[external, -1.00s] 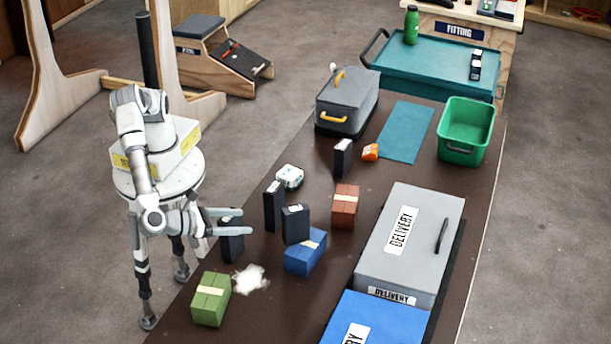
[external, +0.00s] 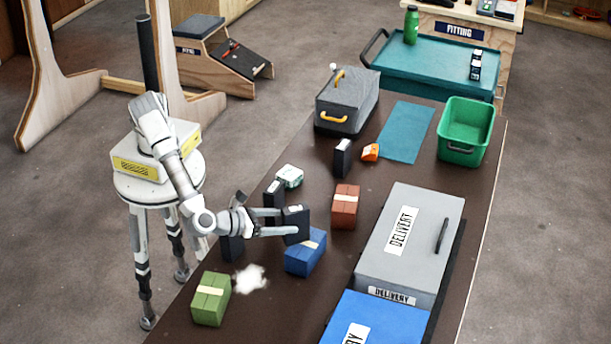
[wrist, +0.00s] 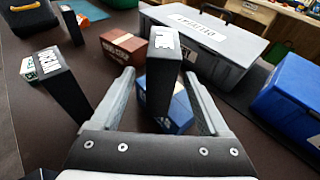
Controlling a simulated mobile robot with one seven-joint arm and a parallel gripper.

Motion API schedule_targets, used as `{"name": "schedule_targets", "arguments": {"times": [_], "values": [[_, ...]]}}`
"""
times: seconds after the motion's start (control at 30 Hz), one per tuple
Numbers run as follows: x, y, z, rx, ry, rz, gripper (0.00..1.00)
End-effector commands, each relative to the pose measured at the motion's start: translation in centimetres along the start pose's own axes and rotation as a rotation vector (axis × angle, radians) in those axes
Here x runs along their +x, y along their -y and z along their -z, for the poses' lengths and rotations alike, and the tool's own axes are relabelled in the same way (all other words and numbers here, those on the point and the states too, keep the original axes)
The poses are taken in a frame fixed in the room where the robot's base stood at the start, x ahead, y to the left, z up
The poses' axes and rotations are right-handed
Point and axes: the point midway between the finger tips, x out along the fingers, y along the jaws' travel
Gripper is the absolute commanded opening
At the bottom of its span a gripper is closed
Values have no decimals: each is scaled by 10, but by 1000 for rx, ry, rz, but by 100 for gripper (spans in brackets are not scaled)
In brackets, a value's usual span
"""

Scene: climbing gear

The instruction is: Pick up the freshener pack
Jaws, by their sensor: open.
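Several upright black packs with white labels stand on the dark table; I cannot read which is the freshener pack. My gripper (external: 284,221) is open, its fingers reaching level over the table from the left. One black pack (external: 296,226) is at its fingertips; in the wrist view this pack (wrist: 161,80) stands between the two open fingers (wrist: 158,78), with gaps at its sides. Another black pack (external: 273,203) stands just behind, and shows left of the fingers in the wrist view (wrist: 62,88). A third (external: 231,249) stands below my wrist, partly hidden.
A blue box (external: 304,258) lies just beyond the fingers. A red-brown box (external: 344,212), a small white-green pack (external: 289,177), a green box (external: 211,303) and another black pack (external: 342,158) stand around. A grey delivery case (external: 430,225) is at right.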

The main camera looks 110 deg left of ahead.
Motion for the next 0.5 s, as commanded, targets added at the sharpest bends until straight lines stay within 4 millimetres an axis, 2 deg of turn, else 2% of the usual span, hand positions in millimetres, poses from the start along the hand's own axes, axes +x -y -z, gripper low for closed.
{"name": "schedule_targets", "arguments": {"times": [0.23,0.47,0.5], "values": [[38,0,1,0,0,-2,79],[41,1,0,0,0,0,79],[41,1,0,0,0,0,75]]}}
